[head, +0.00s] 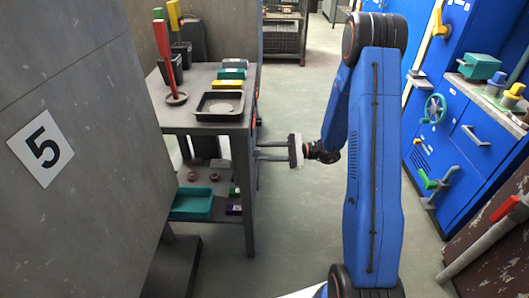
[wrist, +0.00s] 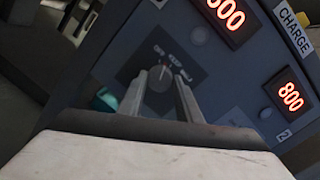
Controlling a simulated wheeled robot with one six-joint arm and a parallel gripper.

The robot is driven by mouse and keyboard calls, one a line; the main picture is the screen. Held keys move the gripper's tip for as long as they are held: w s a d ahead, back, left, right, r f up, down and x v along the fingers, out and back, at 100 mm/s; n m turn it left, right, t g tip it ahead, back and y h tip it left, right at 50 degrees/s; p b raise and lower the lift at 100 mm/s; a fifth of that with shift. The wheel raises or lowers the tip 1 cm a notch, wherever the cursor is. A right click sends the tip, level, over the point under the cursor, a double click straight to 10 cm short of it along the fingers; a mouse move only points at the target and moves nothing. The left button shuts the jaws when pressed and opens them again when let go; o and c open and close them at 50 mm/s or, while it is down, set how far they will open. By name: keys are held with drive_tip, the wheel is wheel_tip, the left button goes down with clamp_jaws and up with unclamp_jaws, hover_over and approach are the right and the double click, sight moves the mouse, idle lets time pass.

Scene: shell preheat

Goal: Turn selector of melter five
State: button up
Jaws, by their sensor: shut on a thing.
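In the wrist view, a round grey selector knob (wrist: 159,80) sits on a dark square plate (wrist: 147,60) with small labels, too blurred to read surely. My gripper (wrist: 159,86) has one finger on each side of the knob and is shut on it. In the head view, my gripper (head: 256,151) points left beside the shelf table's leg; the selector is not visible there. A sign with the number 5 (head: 40,148) is on the grey wall of the unit at left.
The selector's blue-grey panel has red displays (wrist: 290,96) reading 800 and a CHARGE label (wrist: 295,31). A grey shelf table (head: 200,127) holds a black tray (head: 220,105) and coloured blocks. Blue cabinets (head: 470,125) stand right. Floor behind my arm is clear.

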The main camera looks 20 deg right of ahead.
drive_tip(key=shift+s+f+m, duration=0.1)
drive_tip(key=shift+m, duration=2.3)
drive_tip(key=o, duration=1)
drive_tip(key=shift+o, duration=0.2)
drive_tip(key=shift+d, duration=0.1)
drive_tip(key=v, duration=1.7)
drive_tip(key=shift+s+f, duration=0.2)
drive_tip(key=shift+f, duration=0.1)
drive_tip(key=shift+d, duration=0.1)
